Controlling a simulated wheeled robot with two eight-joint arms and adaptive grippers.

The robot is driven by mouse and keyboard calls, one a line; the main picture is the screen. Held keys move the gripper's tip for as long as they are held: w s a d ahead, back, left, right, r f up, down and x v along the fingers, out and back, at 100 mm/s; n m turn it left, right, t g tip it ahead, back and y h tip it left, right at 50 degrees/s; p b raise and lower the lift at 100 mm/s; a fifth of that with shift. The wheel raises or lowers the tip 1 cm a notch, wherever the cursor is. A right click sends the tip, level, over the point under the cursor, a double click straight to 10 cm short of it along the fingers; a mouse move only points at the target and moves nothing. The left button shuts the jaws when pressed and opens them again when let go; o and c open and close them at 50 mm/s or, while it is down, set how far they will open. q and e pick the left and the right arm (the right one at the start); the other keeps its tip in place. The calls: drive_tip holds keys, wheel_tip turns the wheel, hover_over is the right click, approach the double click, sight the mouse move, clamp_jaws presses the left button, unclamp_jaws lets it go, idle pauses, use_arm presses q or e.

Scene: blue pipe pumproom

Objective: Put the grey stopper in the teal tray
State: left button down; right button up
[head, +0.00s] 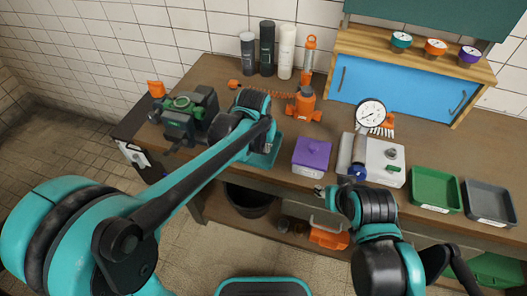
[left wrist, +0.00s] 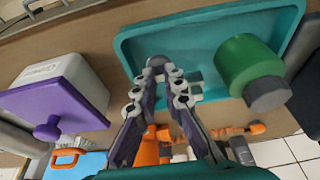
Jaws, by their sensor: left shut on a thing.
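The teal tray (head: 262,158) lies on the bench under my left gripper (head: 267,147), which hides much of it. In the left wrist view the tray (left wrist: 135,48) fills the upper middle. There my left gripper (left wrist: 158,86) is shut on a small, dark grey rounded piece, apparently the grey stopper (left wrist: 156,63), over the tray area. Whether the piece touches the tray floor I cannot tell. A green cylinder with a grey end (left wrist: 248,62) is at the tray's right part. My right gripper (head: 322,191) is near the bench's front edge; its fingers are too small to judge.
A purple-lidded box (head: 311,155) stands right of the tray. A gauge (head: 370,113) and a white box (head: 386,160) are farther right, then a green tray (head: 435,187) and a grey tray (head: 489,201). An orange jack (head: 303,104) stands behind. A black bucket (head: 248,202) is below.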

use_arm(q)
wheel_tip(320, 180, down, 2)
drive_tip(key=shift+r, duration=0.1)
use_arm(e)
drive_tip(key=shift+f, duration=0.5)
use_arm(q)
drive_tip(key=c, duration=2)
unclamp_jaws()
drive_tip(key=shift+b, duration=0.3)
drive_tip(key=o, duration=0.4)
use_arm(e)
drive_tip(key=shift+f, duration=0.1)
